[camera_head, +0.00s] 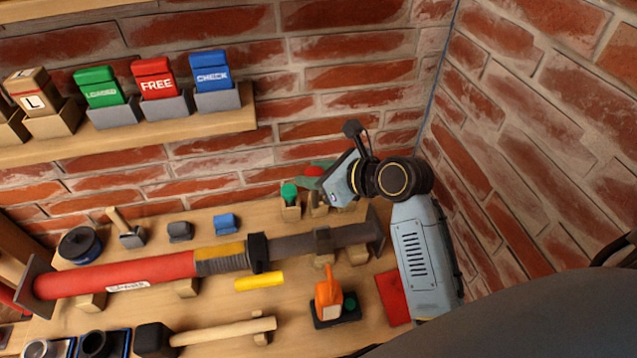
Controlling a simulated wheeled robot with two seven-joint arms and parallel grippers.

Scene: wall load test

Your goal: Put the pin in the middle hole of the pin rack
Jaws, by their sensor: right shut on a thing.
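The pin rack (291,212) is a row of small wooden blocks at the back of the bench, near the brick wall. A green-headed pin (289,190) stands at its left end. My right gripper (322,178) reaches in from the right above the middle and right part of the rack. It is shut on a pin with a red head (314,170), of which only the head shows clearly. The gripper hides the pin's lower part and most of the middle hole, so I cannot tell whether the pin is in the hole. My left gripper is out of view.
A long red tool (130,278) with a grey shaft lies across the bench in front of the rack. A yellow stick (260,281), an orange item (328,298) and a mallet (215,333) lie nearer. A shelf (190,127) holds labelled blocks. A brick wall closes the right side.

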